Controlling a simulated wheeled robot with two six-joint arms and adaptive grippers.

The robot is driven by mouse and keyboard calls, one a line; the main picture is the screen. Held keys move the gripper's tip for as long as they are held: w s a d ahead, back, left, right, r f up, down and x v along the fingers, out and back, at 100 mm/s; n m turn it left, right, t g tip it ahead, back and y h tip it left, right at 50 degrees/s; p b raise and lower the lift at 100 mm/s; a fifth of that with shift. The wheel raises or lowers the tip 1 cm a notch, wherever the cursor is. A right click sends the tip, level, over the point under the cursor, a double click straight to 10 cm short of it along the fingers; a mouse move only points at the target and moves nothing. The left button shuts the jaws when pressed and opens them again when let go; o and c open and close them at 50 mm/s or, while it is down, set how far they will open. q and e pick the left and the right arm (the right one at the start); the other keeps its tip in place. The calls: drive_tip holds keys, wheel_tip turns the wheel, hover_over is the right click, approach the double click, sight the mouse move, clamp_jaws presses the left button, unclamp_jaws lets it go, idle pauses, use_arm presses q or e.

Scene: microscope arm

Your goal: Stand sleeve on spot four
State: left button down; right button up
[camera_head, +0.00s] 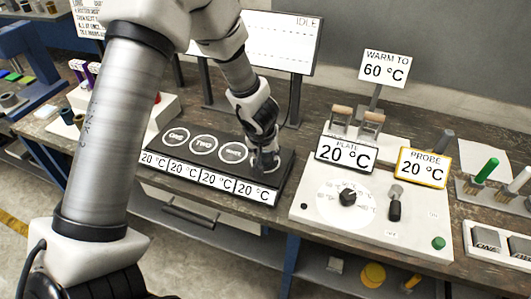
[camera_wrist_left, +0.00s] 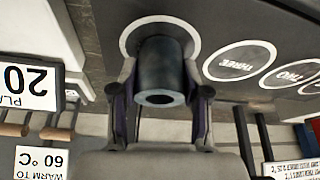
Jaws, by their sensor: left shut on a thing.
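My left gripper (camera_head: 264,160) is over the right end of the black plate (camera_head: 163,152) with the numbered spots. In the left wrist view, this gripper (camera_wrist_left: 160,92) is shut on a dark grey hollow sleeve (camera_wrist_left: 161,72), one finger on each side. The sleeve's open end faces the camera. The white ring of spot four (camera_wrist_left: 129,37), beside the spot marked THREE (camera_wrist_left: 238,61), shows around the sleeve's far end. The sleeve hides the label inside that ring. I cannot tell whether the sleeve touches the plate. My right gripper is not in view.
Spots ONE (camera_head: 176,136), TWO (camera_head: 204,144) and THREE (camera_head: 233,153) are bare. Readouts along the plate's front show 20 °C. A white control box (camera_head: 325,215) with a dial stands to the right. A screen (camera_head: 282,42) marked IDLE stands behind.

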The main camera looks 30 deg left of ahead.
use_arm(q)
drive_tip(key=c, duration=0.9)
unclamp_jaws()
drive_tip(key=shift+f, duration=0.15)
drive_tip(key=o, duration=0.4)
drive_tip(key=shift+c, duration=0.2)
drive_tip(key=shift+w, duration=0.1)
drive_tip(key=shift+r, duration=0.25)
drive_tip(key=p+v, duration=0.6)
drive_tip(key=v, duration=0.6)
drive_tip(key=shift+d+f, duration=0.1)
